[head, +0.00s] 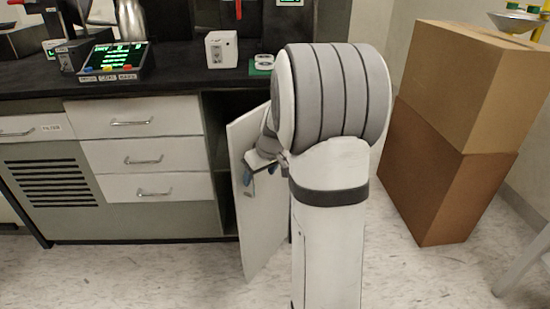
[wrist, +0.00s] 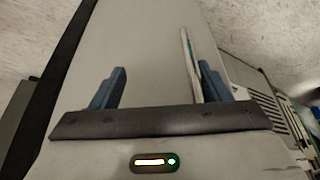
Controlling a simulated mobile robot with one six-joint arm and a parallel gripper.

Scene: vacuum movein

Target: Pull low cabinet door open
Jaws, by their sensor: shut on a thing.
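The low cabinet door (head: 258,210) is a pale panel, swung out from the dark counter with a dark opening behind its left side. My gripper (head: 259,171) is at the door's upper part, its blue fingers partly hidden by my arm. In the wrist view my gripper (wrist: 160,80) has a blue finger on each side, with the pale door face (wrist: 150,40) filling the view beyond. A thin silvery bar, seemingly the door handle (wrist: 188,62), stands between the fingers close to the right one. My gripper is shut on it, though the contact is not clearly seen.
White drawers (head: 135,122) with bar handles are left of the opening. A control box (head: 118,62) and a white outlet box (head: 221,49) stand on the black countertop (head: 180,70). Two stacked cardboard boxes (head: 440,170) stand right of my arm. The floor in front is clear.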

